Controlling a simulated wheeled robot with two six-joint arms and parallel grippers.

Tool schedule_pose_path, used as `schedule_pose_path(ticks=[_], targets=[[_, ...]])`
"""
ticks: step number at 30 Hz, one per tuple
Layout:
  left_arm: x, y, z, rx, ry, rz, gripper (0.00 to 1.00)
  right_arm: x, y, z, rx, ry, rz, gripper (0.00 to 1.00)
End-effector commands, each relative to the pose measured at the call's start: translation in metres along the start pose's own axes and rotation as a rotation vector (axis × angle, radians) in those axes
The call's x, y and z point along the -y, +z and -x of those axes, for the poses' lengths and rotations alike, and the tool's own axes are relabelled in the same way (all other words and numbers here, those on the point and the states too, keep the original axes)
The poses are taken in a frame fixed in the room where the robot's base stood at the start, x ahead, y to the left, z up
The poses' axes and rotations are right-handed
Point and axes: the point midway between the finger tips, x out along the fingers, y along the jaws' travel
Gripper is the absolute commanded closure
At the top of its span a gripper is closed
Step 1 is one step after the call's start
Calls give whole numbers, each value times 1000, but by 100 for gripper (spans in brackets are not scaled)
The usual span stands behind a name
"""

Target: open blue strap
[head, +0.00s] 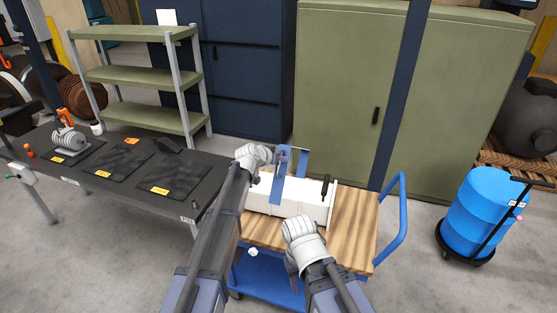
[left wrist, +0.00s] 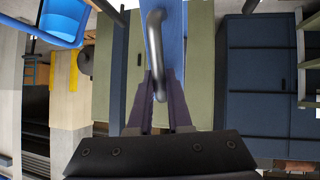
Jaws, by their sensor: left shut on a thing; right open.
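A white box (head: 314,206) sits on a cart with a wooden top. The blue strap (head: 281,180) stands upright above the box, raised in two bands. In the left wrist view the blue strap (left wrist: 174,30) runs behind a dark grey curved handle (left wrist: 145,45). My left gripper (head: 270,155) is at the strap's upper left side. In its own view the left gripper's fingers (left wrist: 159,85) are closed on the handle. My right gripper (head: 298,225) is open in front of the box, low over the cart; its fingertips are hard to make out.
The cart's wooden top (head: 352,232) is bare at the right, with a blue push rail (head: 401,215). A black workbench (head: 195,172) with mats stands left. A blue barrel (head: 483,205) stands right. Green cabinets (head: 345,90) stand behind. A black clasp (head: 325,187) shows on the box.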

Motion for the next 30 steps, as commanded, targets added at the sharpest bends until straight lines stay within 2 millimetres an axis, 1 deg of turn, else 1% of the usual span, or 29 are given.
schedule_pose_path(ticks=[1, 3, 16, 17, 24, 30], targets=[[0, -4, 0, 5, 0, -1, 100, 0, 0, 4, 0, 0, -1, 50], [0, -5, -1, 8, 0, 0, 100, 0, 0, 5, 0, 0, -1, 50], [0, -4, -1, 11, 1, 1, 100, 0, 0, 5, 0, 0, -1, 50], [0, -4, -1, 11, 1, 1, 81, 0, 0, 5, 0, 0, -1, 50], [0, -4, -1, 11, 0, 1, 54, 0, 0, 5, 0, 0, -1, 50], [0, -5, -1, 10, 0, 1, 53, 0, 0, 5, 0, 0, -1, 50]])
